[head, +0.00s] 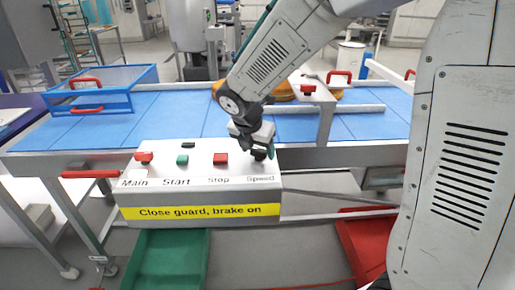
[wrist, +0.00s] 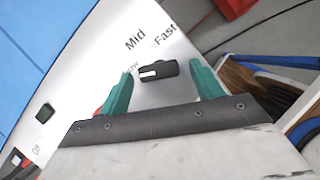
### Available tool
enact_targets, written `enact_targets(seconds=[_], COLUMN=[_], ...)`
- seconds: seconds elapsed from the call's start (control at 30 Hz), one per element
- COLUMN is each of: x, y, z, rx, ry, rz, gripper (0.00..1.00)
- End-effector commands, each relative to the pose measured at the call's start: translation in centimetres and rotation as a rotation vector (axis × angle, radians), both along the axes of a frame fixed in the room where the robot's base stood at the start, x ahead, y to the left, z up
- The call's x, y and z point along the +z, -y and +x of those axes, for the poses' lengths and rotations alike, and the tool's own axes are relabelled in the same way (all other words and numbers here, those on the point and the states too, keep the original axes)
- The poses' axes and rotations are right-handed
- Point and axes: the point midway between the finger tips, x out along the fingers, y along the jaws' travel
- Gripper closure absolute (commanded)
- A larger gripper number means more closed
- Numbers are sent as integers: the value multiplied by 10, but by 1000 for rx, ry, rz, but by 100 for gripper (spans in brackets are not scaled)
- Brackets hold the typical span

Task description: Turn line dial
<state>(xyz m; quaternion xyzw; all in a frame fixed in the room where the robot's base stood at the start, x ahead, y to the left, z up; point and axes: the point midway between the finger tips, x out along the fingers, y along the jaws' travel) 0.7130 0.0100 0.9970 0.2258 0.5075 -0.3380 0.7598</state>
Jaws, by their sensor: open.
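The line dial (wrist: 157,70) is a black knob with a white mark at its left end, on the white panel. The labels "Mid" and "Fast" show above it, and a partly hidden label ends in "ow" on its left, on the white mark's side. My gripper (wrist: 160,72) is open, with one teal finger on each side of the dial. I see gaps between fingers and knob. In the head view the dial (head: 260,155) sits above the word "Speed" at the panel's right, partly hidden by my gripper (head: 257,146).
The control panel (head: 200,193) also carries red and green controls labelled Main, Start and Stop, above a yellow "Close guard, brake on" strip. Behind it runs a blue conveyor (head: 180,115) with a blue guard frame (head: 130,82). A green bin (head: 165,260) and a red bin (head: 368,240) are below.

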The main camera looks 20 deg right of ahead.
Motion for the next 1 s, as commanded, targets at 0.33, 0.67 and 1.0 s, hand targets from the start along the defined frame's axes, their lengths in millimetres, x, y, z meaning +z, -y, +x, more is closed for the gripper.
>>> enact_targets(seconds=[0.33,0.67,1.0], x=[0,0,0], y=[0,-1,-2], z=[0,1,3], rx=[0,-64,-318], ry=[0,-1,-2], rz=[0,-1,-1], gripper=[79,79,79])
